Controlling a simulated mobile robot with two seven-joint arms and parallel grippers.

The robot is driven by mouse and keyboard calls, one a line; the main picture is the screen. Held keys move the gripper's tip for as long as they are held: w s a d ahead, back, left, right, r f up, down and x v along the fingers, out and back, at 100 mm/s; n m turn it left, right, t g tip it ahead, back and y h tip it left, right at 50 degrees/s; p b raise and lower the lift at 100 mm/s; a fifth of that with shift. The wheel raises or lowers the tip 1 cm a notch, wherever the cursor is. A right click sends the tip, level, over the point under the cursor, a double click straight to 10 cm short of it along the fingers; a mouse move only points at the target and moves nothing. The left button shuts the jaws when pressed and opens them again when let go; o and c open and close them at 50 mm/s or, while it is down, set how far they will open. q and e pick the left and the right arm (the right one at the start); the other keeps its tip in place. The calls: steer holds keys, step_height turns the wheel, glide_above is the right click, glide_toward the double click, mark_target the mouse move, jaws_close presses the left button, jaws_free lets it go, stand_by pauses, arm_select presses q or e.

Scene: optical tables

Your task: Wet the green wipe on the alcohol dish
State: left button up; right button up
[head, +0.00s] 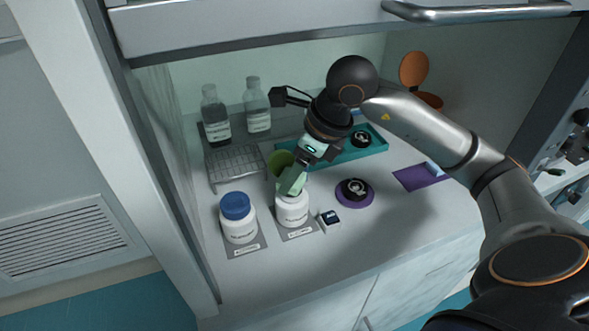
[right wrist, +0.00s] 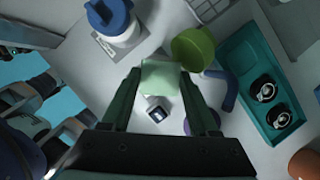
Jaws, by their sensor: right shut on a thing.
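My right gripper (head: 296,172) is shut on the green wipe (head: 290,183). The pale green wipe also shows between the fingers in the right wrist view (right wrist: 161,78). It is over the top of a white labelled bottle (head: 292,211), which stands on a grey label mat. The wipe hides the bottle's top, so I cannot tell whether a dish is there or whether the wipe touches it. In the right wrist view the wipe covers most of what lies under it. My left gripper is not in view.
A blue-capped white bottle (head: 238,218) stands to the left. A green cup (head: 280,161) is close behind the gripper. A small device (head: 329,220), a purple round mat (head: 368,199) with an optic, and a teal tray (head: 375,150) lie right. Two clear bottles and a wire rack are behind.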

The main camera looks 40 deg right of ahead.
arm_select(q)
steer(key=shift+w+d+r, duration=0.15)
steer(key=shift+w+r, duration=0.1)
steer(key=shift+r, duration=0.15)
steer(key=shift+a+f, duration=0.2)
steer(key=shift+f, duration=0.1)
arm_select(e)
steer(key=shift+f, duration=0.15)
arm_select(q)
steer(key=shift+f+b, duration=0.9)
steer(key=shift+b, duration=0.1)
arm_select(e)
steer(key=shift+s+f, duration=0.1)
steer(key=shift+f, duration=0.8)
stand_by(0.8)
steer(key=shift+r+p, duration=2.75)
steer(key=shift+r, duration=0.9)
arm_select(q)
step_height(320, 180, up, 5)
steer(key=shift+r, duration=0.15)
